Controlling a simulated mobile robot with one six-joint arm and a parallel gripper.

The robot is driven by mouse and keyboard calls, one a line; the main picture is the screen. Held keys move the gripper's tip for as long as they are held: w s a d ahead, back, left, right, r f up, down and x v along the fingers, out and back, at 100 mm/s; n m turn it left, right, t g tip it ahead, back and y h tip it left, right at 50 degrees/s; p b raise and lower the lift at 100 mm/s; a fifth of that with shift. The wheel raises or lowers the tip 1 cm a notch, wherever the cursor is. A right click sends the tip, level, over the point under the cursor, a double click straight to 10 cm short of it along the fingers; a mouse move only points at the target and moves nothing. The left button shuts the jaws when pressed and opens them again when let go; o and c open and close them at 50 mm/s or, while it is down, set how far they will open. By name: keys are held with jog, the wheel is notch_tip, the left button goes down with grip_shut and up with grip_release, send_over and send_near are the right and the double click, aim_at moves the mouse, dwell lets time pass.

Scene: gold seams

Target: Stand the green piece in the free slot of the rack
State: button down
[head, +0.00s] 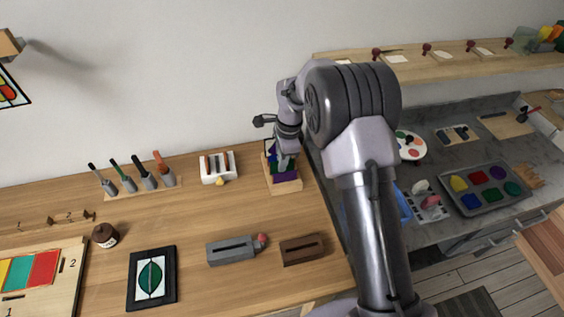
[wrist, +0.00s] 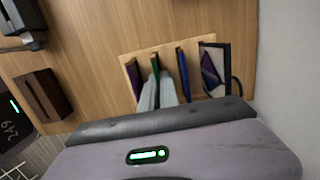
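The wooden rack (wrist: 131,67) stands against the wall at the back of the wooden table; it also shows in the head view (head: 287,187), partly behind my arm. The green piece (wrist: 155,66) stands on edge in the rack, between a purple piece (wrist: 133,78) on its left and a blue piece (wrist: 183,72) on its right. My gripper (wrist: 157,88) is over the rack, its pale fingers on both sides of the green piece and seemingly closed on it. The gripper body hides the piece's near end, so its seating is not fully visible.
A dark-framed panel (wrist: 214,68) stands at the rack's right end, close to the wall. A brown slotted block (head: 302,249) and a grey slotted block (head: 231,250) lie nearer the front. A white holder (head: 218,167) is left of the rack. Bare table lies between them.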

jog(key=shift+f+b, duration=0.45)
jog(key=shift+f, duration=0.15)
jog(key=c, duration=1.1)
grip_release()
jog(key=shift+r, duration=0.1)
notch_tip(320, 180, up, 7)
jog(key=p, duration=0.5)
